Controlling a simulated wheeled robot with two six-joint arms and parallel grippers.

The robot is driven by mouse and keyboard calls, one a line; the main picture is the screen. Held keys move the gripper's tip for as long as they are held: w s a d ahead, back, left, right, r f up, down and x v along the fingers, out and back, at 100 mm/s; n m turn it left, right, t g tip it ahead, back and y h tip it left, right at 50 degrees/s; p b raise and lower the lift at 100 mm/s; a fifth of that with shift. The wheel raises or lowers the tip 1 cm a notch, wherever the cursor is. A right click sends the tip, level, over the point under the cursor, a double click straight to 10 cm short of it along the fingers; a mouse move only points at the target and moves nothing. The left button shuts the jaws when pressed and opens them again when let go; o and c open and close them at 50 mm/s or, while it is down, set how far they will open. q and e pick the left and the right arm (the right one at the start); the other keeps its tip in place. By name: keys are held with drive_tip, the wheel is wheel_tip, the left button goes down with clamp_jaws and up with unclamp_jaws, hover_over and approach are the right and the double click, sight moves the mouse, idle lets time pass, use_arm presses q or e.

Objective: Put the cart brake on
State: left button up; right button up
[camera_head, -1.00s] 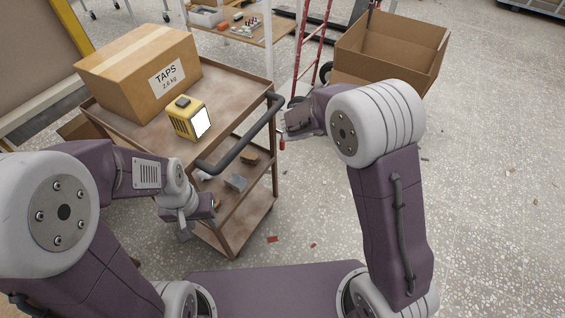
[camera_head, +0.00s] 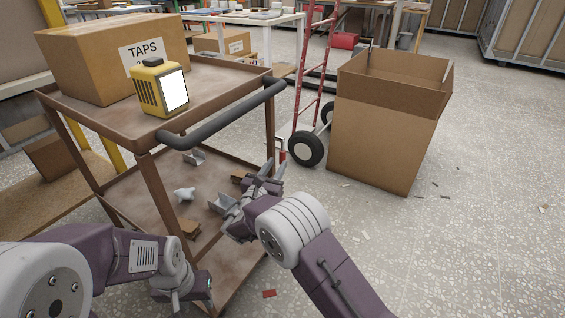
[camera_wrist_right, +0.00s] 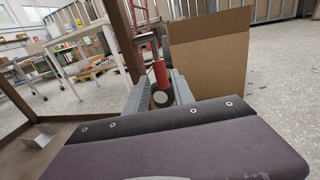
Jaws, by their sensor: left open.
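The brown cart (camera_head: 90,112) stands at left with a dark push bar (camera_head: 225,115) along its near right side. The brake lever, with a red grip (camera_head: 282,157), hangs at the cart's right corner post. In the right wrist view the red grip (camera_wrist_right: 160,74) shows upright between the fingertips, with slight gaps beside it. My right gripper (camera_head: 272,174) is open around or just short of the grip; contact is unclear. My left gripper (camera_head: 185,300) is open and empty, low in front of the cart; its fingertips are partly hidden.
The cart's top holds a TAPS box (camera_head: 115,55) and a yellow lamp (camera_head: 160,86). Loose metal parts (camera_head: 222,203) lie on its lower shelf. A red hand truck (camera_head: 308,90) and an open cardboard box (camera_head: 380,135) stand behind right.

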sight(281, 159)
drive_tip(key=x, duration=0.1)
drive_tip(key=b+x, duration=0.1)
drive_tip(key=x, duration=0.1)
drive_tip(key=b+x, duration=0.1)
drive_tip(key=x, duration=0.1)
drive_tip(key=shift+f, duration=0.25)
drive_tip(key=shift+w+d+r, duration=0.2)
drive_tip(key=shift+w+d, duration=0.05)
drive_tip(key=shift+w, duration=0.25)
use_arm(q)
wheel_tip(281, 159, down, 3)
drive_tip(key=shift+f, duration=0.1)
use_arm(e)
clamp_jaws()
drive_tip(key=shift+f, duration=0.1)
